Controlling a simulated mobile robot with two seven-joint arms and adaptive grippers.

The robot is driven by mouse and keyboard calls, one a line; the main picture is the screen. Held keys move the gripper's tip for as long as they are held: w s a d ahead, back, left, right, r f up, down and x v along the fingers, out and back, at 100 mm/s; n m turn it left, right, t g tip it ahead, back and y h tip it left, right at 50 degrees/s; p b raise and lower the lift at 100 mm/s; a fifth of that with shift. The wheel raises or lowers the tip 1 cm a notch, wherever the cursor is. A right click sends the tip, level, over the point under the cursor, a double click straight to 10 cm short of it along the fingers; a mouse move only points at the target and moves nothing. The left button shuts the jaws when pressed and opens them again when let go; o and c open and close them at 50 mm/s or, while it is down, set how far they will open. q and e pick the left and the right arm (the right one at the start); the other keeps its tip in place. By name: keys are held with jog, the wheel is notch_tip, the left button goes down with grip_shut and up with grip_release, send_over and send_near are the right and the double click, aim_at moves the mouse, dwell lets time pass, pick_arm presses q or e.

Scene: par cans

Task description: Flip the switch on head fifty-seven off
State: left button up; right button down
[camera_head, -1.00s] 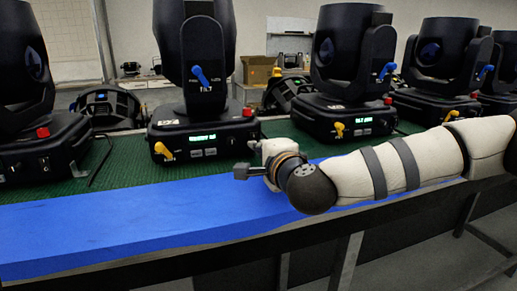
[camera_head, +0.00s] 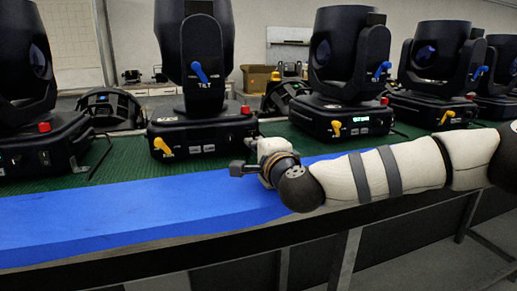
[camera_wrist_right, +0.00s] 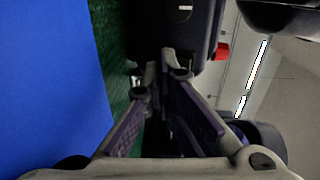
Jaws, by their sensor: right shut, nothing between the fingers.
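Moving heads stand in a row on a green mat; I cannot read which is fifty-seven. The nearest one to my gripper is the black centre head (camera_head: 200,130), with a blue tilt lever, a yellow lever and a red knob (camera_head: 246,110). Its front display is dark. My right gripper (camera_head: 238,169) is shut and empty in front of its right corner, over the blue strip's back edge. In the wrist view, my right gripper's fingertips (camera_wrist_right: 160,72) are close to a black base (camera_wrist_right: 180,32) with a red knob (camera_wrist_right: 221,51). I cannot make out a switch there. My left gripper is not in view.
A long blue strip (camera_head: 100,215) runs along the table front. The right-hand head (camera_head: 340,112) has a lit green display. More heads stand at far left and far right. A cardboard box (camera_head: 257,78) is behind. The blue strip's left part is clear.

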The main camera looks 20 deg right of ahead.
jog(key=s, duration=1.2)
jog(key=shift+s+d+r, duration=0.15)
jog(key=shift+d+r, duration=0.05)
jog(key=shift+r, duration=0.1)
